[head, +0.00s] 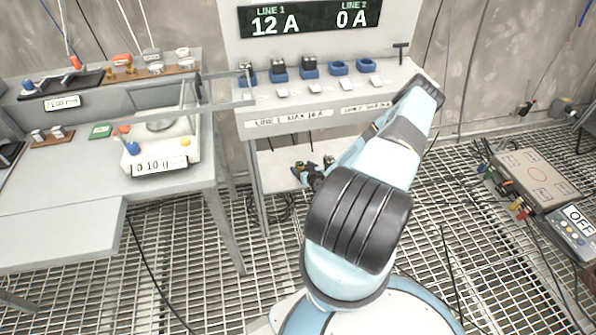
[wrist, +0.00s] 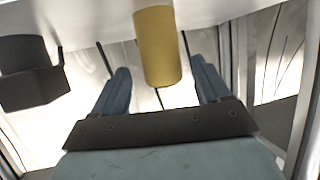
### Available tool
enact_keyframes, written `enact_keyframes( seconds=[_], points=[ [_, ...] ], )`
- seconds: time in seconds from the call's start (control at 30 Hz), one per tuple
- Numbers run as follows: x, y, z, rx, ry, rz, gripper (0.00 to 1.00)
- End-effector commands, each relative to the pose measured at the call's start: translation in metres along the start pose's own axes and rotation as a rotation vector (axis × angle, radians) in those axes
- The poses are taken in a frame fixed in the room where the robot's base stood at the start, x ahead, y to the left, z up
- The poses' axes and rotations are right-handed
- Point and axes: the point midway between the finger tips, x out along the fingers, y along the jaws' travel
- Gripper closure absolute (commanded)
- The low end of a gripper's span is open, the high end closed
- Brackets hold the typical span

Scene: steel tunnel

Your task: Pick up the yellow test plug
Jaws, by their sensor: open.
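A yellow cylinder (wrist: 157,45), which looks like the test plug, is in the upper middle of the wrist view. My gripper (wrist: 162,85) is open, with one blue finger on each side of the cylinder. In the head view my arm covers much of the area by the lower shelf (head: 280,165), and I cannot clearly make out the plug or my fingertips there.
A black part (wrist: 30,72) is left of the fingers in the wrist view. The charging bench (head: 290,120) carries several blue holders (head: 339,68). A scale (head: 160,150) stands on the left table (head: 60,215). A grey case (head: 535,178) lies at right on the grating floor.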

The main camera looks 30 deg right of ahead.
Motion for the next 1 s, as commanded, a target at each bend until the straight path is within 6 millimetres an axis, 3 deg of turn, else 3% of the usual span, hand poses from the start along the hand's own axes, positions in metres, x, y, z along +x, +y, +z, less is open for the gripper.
enact_keyframes(
  seconds=[0.37, 0.67, 1.0],
  points=[
    [0.045, -0.003, 0.001, 0.000, 0.001, 0.001, 0.25],
    [0.050, -0.003, 0.001, -0.001, 0.000, -0.001, 0.25],
    [0.050, -0.003, 0.001, 0.000, 0.000, -0.001, 0.55]
  ],
)
